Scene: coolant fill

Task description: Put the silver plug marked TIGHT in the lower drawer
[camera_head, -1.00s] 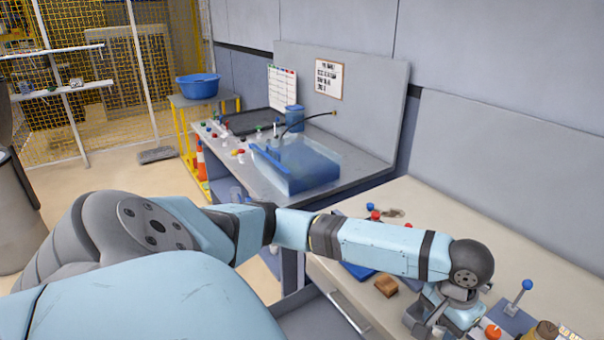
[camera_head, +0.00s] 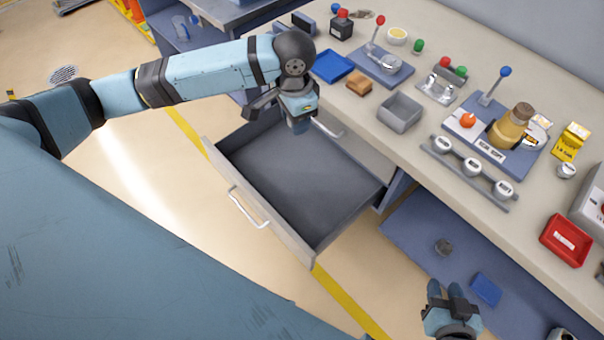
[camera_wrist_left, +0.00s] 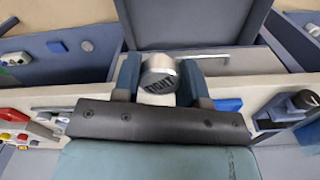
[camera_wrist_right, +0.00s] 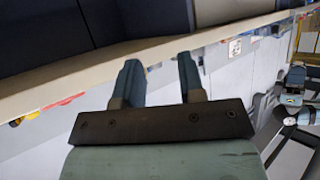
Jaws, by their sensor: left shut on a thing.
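The silver plug (camera_wrist_left: 158,77), with dark letters reading TIGHT on its end, is between the fingers of my left gripper (camera_wrist_left: 158,80). In the head view my left gripper (camera_head: 299,125) is shut on it and points down near the counter-side end of an open, empty grey drawer (camera_head: 262,165). The plug is hidden there, and I cannot tell its height above the drawer. A closed drawer front with a handle (camera_head: 327,125) shows just above the open drawer. My right gripper (camera_head: 446,290) is low at the right; its fingers are apart and empty in the right wrist view (camera_wrist_right: 160,75).
A low blue shelf (camera_head: 410,230) holds a dark round part (camera_head: 443,247) and a blue block (camera_head: 487,290).

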